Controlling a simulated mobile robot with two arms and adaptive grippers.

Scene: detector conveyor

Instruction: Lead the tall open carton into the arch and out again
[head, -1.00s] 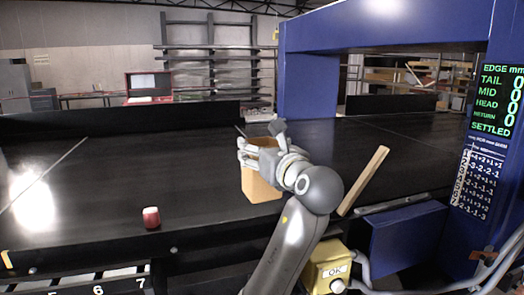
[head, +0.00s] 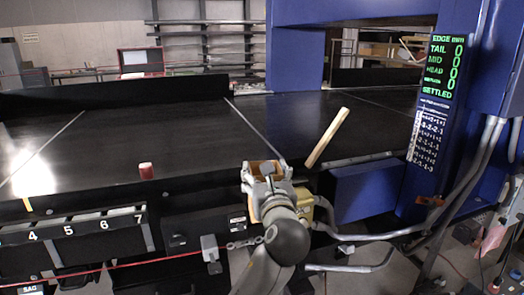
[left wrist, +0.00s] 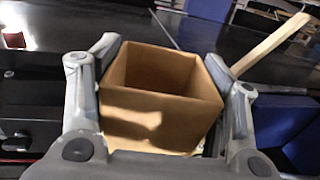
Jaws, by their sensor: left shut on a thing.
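The tall open carton (head: 263,167) is brown, and its open top faces up. It is at the near edge of the black conveyor (head: 180,138), in front of the belt in the head view. My left gripper (head: 266,178) is shut on it. In the left wrist view the carton (left wrist: 150,118) sits between the two fingers, looks empty, and is slightly turned. Its lower part is largely hidden by my gripper in the head view. The blue arch (head: 293,62) stands over the belt to the right, behind the carton. My right gripper is not in view.
A wooden bar (head: 327,137) sticks up at the belt's near edge, right of the carton; a blue panel (head: 365,190) is below it. The display (head: 440,68) reads zeros and SETTLED. The belt's middle is clear.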

